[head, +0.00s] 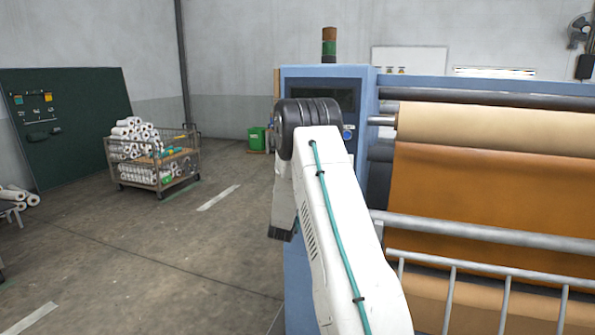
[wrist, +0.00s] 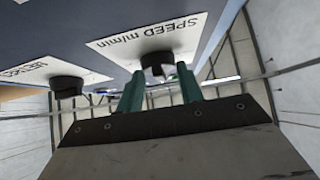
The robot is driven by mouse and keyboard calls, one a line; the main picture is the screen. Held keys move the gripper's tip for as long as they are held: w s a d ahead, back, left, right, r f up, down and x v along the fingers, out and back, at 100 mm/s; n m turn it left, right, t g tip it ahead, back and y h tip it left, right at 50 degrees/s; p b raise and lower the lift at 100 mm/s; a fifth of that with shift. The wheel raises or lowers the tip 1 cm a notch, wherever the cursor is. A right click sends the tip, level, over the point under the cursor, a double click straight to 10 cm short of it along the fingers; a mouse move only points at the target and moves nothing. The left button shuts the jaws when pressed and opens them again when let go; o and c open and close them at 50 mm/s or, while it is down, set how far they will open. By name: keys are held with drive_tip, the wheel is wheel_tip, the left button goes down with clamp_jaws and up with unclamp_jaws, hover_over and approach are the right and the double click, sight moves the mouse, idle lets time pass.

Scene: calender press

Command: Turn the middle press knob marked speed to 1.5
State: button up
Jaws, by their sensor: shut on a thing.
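The knob marked speed (wrist: 156,59) is black and round, on a white plate lettered "SPEED m/min" (wrist: 165,33) in the wrist view. My gripper (wrist: 159,71) has its two green fingers on either side of this knob and is shut on it. A light grey mark shows on the knob between the fingertips. The scale numbers are not readable, so I cannot tell the knob's setting. In the head view my arm hides the knobs and my gripper.
A second black knob (wrist: 66,87) sits on its own plate to the left. The blue press (head: 325,72) carries an orange-brown web (head: 480,190) behind metal rails (head: 490,235). A cart of white rolls (head: 150,160) stands at left. The floor between is open.

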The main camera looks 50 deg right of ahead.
idle(0.3)
drive_tip(key=o, duration=1)
drive_tip(key=shift+d, duration=0.1)
